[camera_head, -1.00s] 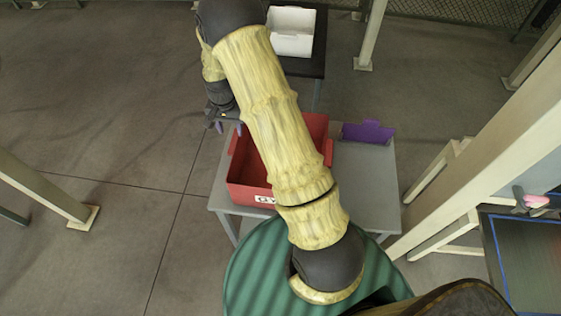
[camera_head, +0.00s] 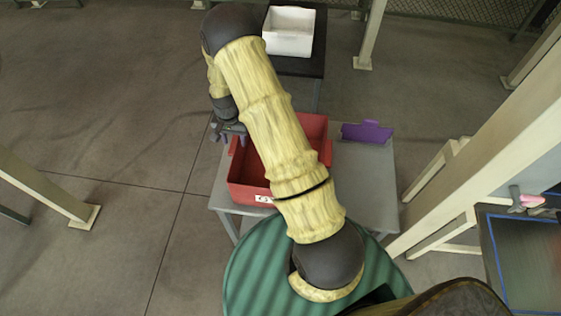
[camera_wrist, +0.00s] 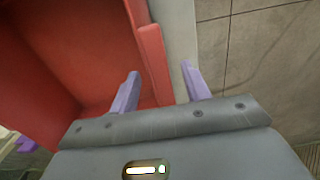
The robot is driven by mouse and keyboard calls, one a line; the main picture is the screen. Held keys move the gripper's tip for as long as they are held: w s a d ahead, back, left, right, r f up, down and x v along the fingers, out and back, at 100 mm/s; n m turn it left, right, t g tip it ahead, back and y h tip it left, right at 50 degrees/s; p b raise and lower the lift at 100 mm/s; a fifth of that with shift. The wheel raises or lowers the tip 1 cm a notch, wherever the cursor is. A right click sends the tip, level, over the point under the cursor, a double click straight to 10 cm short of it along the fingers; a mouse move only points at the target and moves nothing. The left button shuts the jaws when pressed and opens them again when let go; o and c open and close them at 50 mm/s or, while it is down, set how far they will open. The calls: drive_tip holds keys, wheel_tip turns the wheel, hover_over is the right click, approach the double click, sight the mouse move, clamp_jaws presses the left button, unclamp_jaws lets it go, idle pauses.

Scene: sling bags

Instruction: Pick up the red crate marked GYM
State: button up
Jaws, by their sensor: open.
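The red crate (camera_head: 249,186) stands on a grey table in the head view. My arm crosses over its middle and hides part of it. A white label on its near wall is partly covered by my arm. My gripper (camera_head: 229,138) is at the crate's left side. In the wrist view the crate (camera_wrist: 70,55) fills the left, with a raised red handle strip (camera_wrist: 153,62) on its side wall. My gripper's purple fingers (camera_wrist: 158,82) are open, one on the crate's inner side and one on the outer side of that strip. I cannot tell whether they touch it.
The grey table (camera_head: 368,180) has free room right of the crate, with a purple piece (camera_head: 367,132) at its back edge. A white bin (camera_head: 290,32) stands on a dark table behind. Pale posts (camera_head: 470,150) rise at right. Floor at left is open.

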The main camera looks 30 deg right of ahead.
idle(0.4)
clamp_jaws()
drive_tip(key=shift+r, duration=0.15)
wheel_tip(320, 180, up, 10)
drive_tip(key=b, duration=0.1)
idle(0.5)
idle(0.4)
